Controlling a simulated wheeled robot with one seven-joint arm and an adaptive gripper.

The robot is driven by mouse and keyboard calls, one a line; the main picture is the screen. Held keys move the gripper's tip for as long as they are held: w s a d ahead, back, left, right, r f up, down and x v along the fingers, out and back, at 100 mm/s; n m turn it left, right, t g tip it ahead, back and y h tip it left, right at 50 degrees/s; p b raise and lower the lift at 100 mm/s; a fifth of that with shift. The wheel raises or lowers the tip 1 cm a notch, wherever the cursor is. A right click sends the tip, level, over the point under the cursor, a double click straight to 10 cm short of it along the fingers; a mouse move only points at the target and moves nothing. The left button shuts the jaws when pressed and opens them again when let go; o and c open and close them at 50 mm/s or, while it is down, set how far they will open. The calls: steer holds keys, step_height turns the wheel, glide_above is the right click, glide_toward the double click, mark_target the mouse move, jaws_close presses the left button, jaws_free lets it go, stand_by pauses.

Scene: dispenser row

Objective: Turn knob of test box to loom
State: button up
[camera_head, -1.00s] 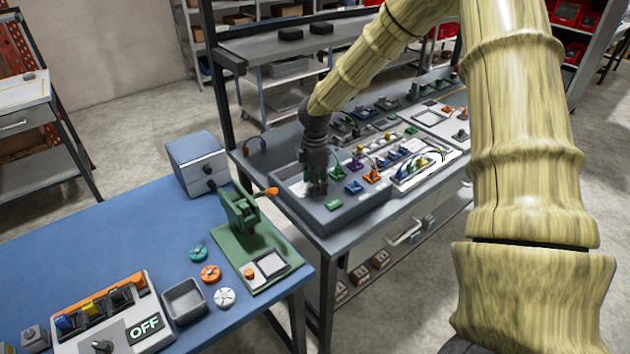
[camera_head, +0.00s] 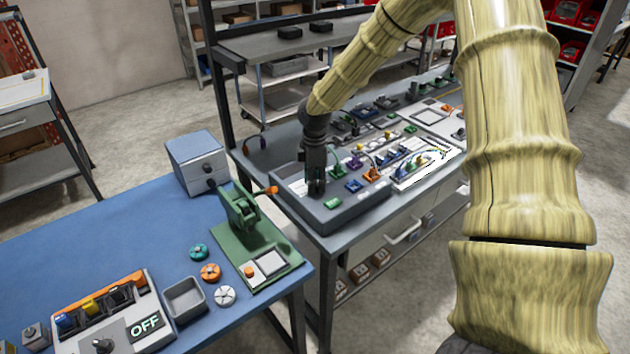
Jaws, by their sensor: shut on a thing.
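The grey test box (camera_head: 345,213) sits on the left front of the far grey bench, with green, blue and orange connectors on its top. My dark gripper (camera_head: 316,190) points straight down at the left part of that box. It is shut on what seems to be the box's knob. The knob is hidden by the fingers, so its pointing direction cannot be told. Any labels by the knob are too small or covered to read.
A blue table (camera_head: 120,245) stands at left with a green press (camera_head: 243,215), a grey cabinet (camera_head: 197,163), an open tray (camera_head: 184,299) and a panel reading OFF (camera_head: 146,326). More devices and a white panel (camera_head: 425,165) lie right of my gripper. A shelf (camera_head: 290,42) rises behind.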

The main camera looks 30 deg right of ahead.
steer(key=m, duration=0.3)
steer(key=shift+w+r+m, duration=0.1)
steer(key=shift+m, duration=0.3)
steer(key=m+p, duration=0.1)
steer(key=m, duration=0.2)
steer(key=shift+m, duration=0.4)
steer(key=m, duration=0.3)
steer(key=shift+m, duration=0.3)
steer(key=m, duration=0.3)
steer(key=shift+m+p, duration=0.3)
steer(key=m, duration=0.5)
steer(key=shift+p, duration=0.3)
steer(key=m, duration=0.6)
steer(key=shift+p, duration=0.35)
steer(key=shift+m, duration=0.3)
steer(key=o, duration=1)
